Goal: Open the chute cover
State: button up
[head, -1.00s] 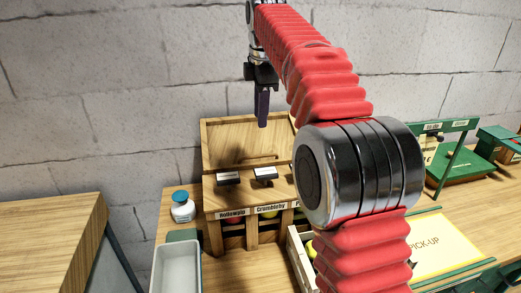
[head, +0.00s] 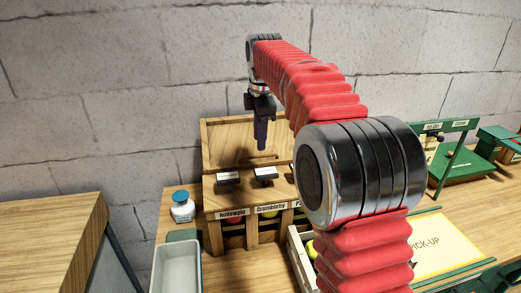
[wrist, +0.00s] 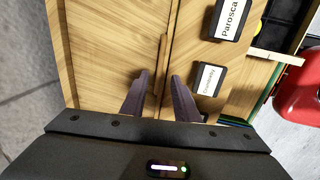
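A wooden box with name labels (head: 231,213) stands on the bench in the head view. Its broad wooden panel (head: 225,140), seemingly the chute cover, rises at the back and also fills the left of the wrist view (wrist: 105,45). A thin wooden bar (wrist: 162,60), like a handle, lies along the panel's edge. My gripper (head: 262,147) points down over the box. In the wrist view its fingers (wrist: 160,78) are apart, with the bar's near end between them. I cannot tell whether they touch it. My gripper partly hides the panel in the head view.
Two black label holders (head: 228,179) (head: 265,174) stand on the box, right of the fingers in the wrist view. A blue-capped white bottle (head: 182,208) and a grey tray (head: 176,268) are at left. A pale crate (head: 297,253) is in front; a pick-up mat (head: 438,243) lies right.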

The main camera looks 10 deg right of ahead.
aim_at(260, 157)
jog(key=shift+w+f, duration=0.2)
jog(key=shift+f, duration=0.7)
jog(key=shift+w+f, duration=0.15)
jog(key=shift+f, duration=0.75)
jog(key=shift+w+f, duration=0.2)
jog(key=shift+f, duration=0.7)
grip_shut()
jog(key=shift+d, duration=0.2)
jog(key=shift+a+r, duration=0.1)
jog(key=shift+r, duration=0.1)
